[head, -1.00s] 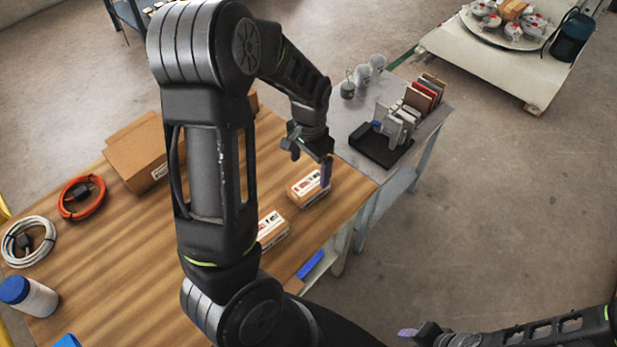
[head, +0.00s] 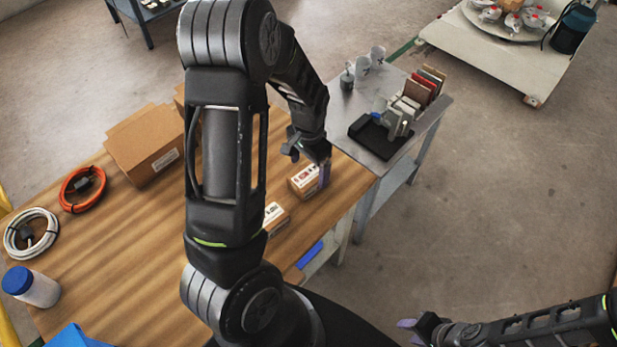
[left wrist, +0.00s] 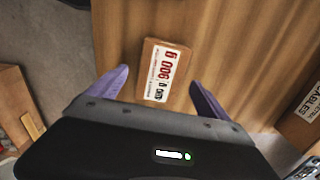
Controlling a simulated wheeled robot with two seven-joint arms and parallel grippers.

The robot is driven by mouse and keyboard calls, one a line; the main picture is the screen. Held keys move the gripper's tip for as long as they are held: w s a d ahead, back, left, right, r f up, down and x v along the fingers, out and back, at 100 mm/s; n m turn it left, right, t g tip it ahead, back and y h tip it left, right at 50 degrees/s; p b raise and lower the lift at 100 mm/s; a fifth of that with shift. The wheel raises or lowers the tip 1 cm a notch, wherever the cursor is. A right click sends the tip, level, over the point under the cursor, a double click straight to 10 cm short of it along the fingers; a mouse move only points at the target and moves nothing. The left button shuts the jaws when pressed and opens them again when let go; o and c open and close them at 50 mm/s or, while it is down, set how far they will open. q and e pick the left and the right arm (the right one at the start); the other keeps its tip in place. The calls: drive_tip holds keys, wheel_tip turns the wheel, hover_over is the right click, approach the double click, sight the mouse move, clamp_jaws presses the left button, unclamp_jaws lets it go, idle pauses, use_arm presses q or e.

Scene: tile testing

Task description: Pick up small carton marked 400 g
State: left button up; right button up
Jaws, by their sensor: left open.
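Two small brown cartons with white labels lie on the wooden table. The farther carton (head: 303,186) is under my left gripper (head: 308,163). The nearer carton (head: 275,220) is partly hidden by my left arm. In the left wrist view one carton (left wrist: 157,72) lies between the spread purple fingers of my open left gripper (left wrist: 158,78). Its label is sideways; the large red number looks like 900 or 600 g, not 400 g. The nearer carton's weight is too small to read in the head view. My right gripper (head: 408,324) is at the bottom, only partly visible.
A large cardboard box (head: 148,148), an orange cable coil (head: 83,190), a white cable coil (head: 30,236) and a blue-lidded jar (head: 32,286) stand on the table's left. A grey side table (head: 365,155) holds a black tray (head: 378,143), tiles and mugs.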

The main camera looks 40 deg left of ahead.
sight(309, 174)
use_arm(q)
wheel_tip(309, 174, down, 4)
drive_tip(key=shift+r, duration=0.2)
drive_tip(key=shift+c, duration=0.3)
clamp_jaws()
idle(1.0)
drive_tip(key=shift+r, duration=0.2)
wheel_tip(309, 174, up, 10)
drive_tip(key=shift+f, duration=0.1)
idle(0.3)
idle(0.4)
